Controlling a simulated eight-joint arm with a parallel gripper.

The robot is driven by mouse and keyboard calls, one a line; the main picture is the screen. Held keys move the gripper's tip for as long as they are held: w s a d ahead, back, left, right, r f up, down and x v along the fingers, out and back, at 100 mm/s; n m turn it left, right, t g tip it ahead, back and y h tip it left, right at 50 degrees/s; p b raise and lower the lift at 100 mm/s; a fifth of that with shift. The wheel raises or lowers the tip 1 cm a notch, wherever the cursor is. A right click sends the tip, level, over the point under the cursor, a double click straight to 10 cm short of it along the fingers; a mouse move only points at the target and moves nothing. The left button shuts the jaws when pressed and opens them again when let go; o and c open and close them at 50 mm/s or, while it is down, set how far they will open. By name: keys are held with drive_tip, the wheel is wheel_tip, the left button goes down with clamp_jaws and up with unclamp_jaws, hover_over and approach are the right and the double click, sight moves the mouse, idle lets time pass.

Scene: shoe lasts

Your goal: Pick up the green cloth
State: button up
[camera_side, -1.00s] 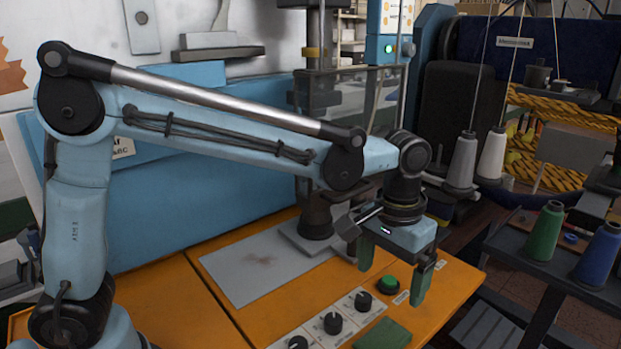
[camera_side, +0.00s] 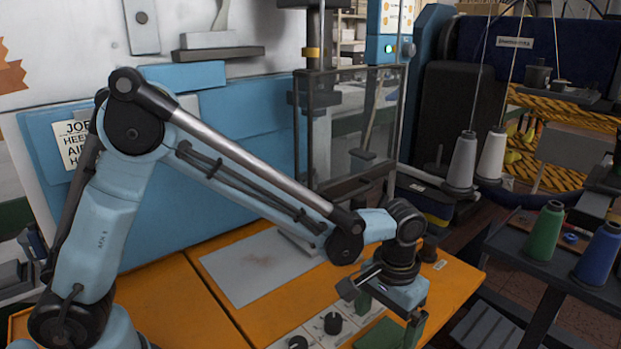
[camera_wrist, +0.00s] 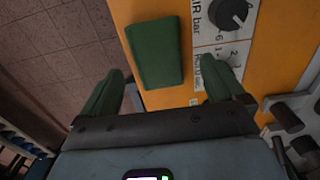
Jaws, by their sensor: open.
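The green cloth (camera_side: 383,334) is a flat, folded rectangle on the orange tabletop, at the lower edge of the side view. In the wrist view the green cloth (camera_wrist: 154,52) lies ahead of my gripper, between the lines of its two fingers. My gripper (camera_side: 388,316) has green fingers spread apart and hangs just above the cloth in the side view. In the wrist view my gripper (camera_wrist: 163,84) is open with nothing between the fingers. One finger hides part of the cloth in the side view.
A panel with black knobs (camera_side: 333,323) sits beside the cloth; a knob (camera_wrist: 228,14) also shows in the wrist view. A grey plate (camera_side: 262,266) lies on the orange table (camera_side: 215,312). Thread spools (camera_side: 545,231) stand on a dark rack to the right.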

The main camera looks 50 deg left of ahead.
sight(383, 337)
drive_tip(key=shift+s+f, duration=0.1)
drive_tip(key=shift+f, duration=1.4)
drive_tip(key=c, duration=1.2)
drive_tip(key=shift+r, duration=0.1)
wheel_tip(383, 337, up, 4)
drive_tip(key=shift+r, duration=0.15)
drive_tip(key=s+d+r, duration=0.2)
drive_tip(key=s, duration=0.1)
drive_tip(key=s+d+r, duration=0.2)
drive_tip(key=s, duration=0.1)
drive_tip(key=s+d+r, duration=0.2)
drive_tip(key=s, duration=0.1)
drive_tip(key=shift+s+d+r, duration=0.3)
drive_tip(key=shift+d, duration=0.05)
